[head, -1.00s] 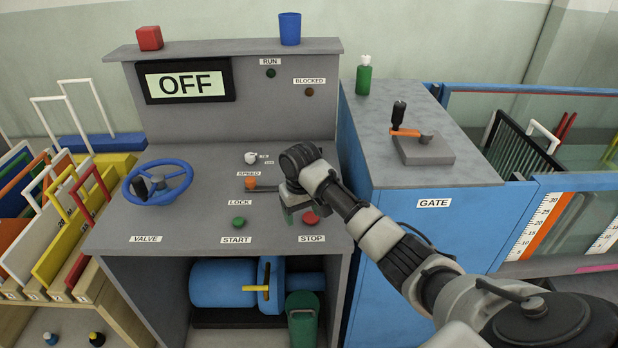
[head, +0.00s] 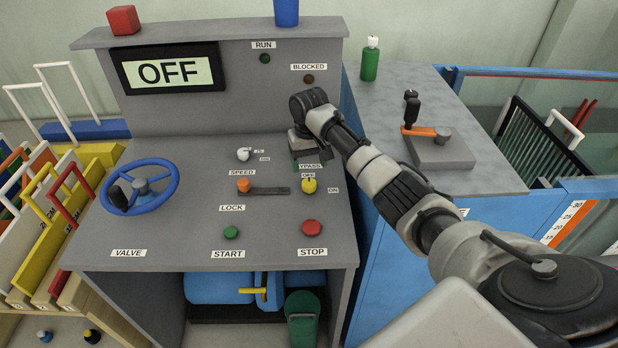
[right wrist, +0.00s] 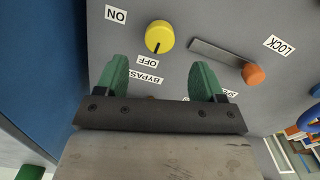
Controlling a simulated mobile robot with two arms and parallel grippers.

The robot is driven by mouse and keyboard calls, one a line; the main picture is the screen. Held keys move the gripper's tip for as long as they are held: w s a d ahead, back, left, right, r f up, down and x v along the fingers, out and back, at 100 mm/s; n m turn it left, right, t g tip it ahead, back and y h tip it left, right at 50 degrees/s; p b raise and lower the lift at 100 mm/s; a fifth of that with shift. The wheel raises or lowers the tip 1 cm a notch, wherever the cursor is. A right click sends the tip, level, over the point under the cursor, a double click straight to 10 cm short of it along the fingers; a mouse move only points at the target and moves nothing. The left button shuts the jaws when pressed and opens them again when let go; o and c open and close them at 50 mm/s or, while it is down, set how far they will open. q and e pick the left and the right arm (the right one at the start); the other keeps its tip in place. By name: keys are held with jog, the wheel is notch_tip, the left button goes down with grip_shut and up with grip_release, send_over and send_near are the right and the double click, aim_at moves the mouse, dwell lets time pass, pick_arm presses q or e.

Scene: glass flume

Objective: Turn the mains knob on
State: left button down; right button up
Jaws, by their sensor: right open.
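A yellow knob (head: 309,186) is on the grey console between OFF and ON labels. Its black mark points to OFF in the right wrist view, where the knob (right wrist: 159,36) sits just beyond the fingertips. I cannot read a MAINS label. The display (head: 168,72) reads OFF. My right gripper (right wrist: 160,77) is open and empty, its green fingers apart and not touching the knob. In the head view the right gripper (head: 304,158) is above the console, behind the knob, near the partly covered BYPASS label. My left gripper is not in view.
An orange slider (head: 244,185) and a white knob (head: 243,154) are left of the yellow knob. The red STOP button (head: 312,227) and green START button (head: 231,232) are in front. A blue valve wheel (head: 140,187) is at left. The gate cabinet (head: 400,120) stands at right.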

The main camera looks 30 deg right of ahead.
aim_at(309, 182)
notch_tip(309, 182, down, 6)
jog(key=shift+w+f, duration=0.1)
jog(key=shift+f, duration=0.65)
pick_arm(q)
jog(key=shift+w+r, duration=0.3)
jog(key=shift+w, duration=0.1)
pick_arm(e)
jog(key=shift+c, duration=0.6)
jog(key=c, duration=0.8)
pick_arm(q)
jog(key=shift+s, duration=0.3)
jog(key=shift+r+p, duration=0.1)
jog(key=shift+p, duration=0.2)
